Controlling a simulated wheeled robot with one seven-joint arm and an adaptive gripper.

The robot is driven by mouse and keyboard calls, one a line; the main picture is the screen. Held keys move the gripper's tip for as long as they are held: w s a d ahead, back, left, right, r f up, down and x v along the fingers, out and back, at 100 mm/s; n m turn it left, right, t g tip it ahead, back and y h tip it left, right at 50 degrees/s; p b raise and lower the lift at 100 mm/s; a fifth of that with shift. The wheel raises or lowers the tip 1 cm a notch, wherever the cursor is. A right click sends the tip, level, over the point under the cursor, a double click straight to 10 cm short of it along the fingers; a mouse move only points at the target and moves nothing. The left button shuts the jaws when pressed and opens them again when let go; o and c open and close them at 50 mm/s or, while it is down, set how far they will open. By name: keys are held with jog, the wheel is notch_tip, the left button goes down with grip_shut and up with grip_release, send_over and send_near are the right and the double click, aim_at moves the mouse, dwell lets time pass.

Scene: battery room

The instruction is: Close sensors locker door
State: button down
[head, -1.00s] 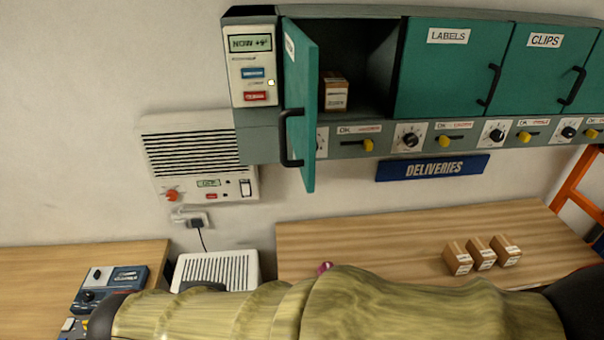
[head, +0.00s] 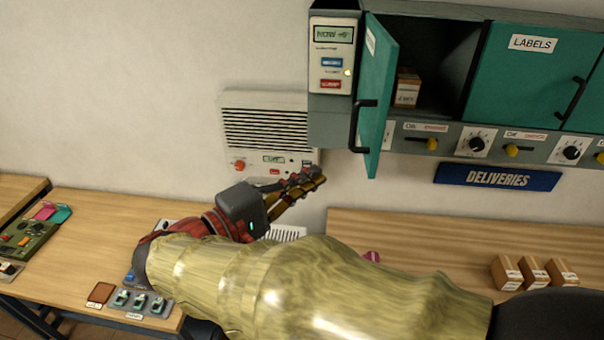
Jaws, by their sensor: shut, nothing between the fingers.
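The open locker door (head: 375,95) is green with a black handle (head: 362,126). It is hinged at its left side and stands swung out toward me; its label is seen edge-on and cannot be read. Behind it the dark locker compartment (head: 441,62) is open, with a small cardboard box (head: 407,88) inside. My gripper (head: 314,180) is shut and empty. It shows below and to the left of the door's lower edge, in front of the wall unit, and appears apart from the door.
The closed LABELS door (head: 533,75) is to the right. A row of knobs and yellow levers and a blue DELIVERIES sign (head: 497,177) run below. A vented white wall unit (head: 266,125) is left. Several small boxes (head: 535,272) stand on the wooden bench (head: 445,230).

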aim_at(367, 155)
jog(key=w+d, duration=0.1)
jog(key=d, duration=0.1)
jog(key=w+d+p, duration=0.1)
jog(key=d, duration=0.2)
jog(key=w+d, duration=0.2)
jog(key=shift+w+d, duration=0.1)
jog(key=shift+d, duration=0.1)
jog(key=shift+d+f, duration=0.1)
jog(key=shift+d, duration=0.05)
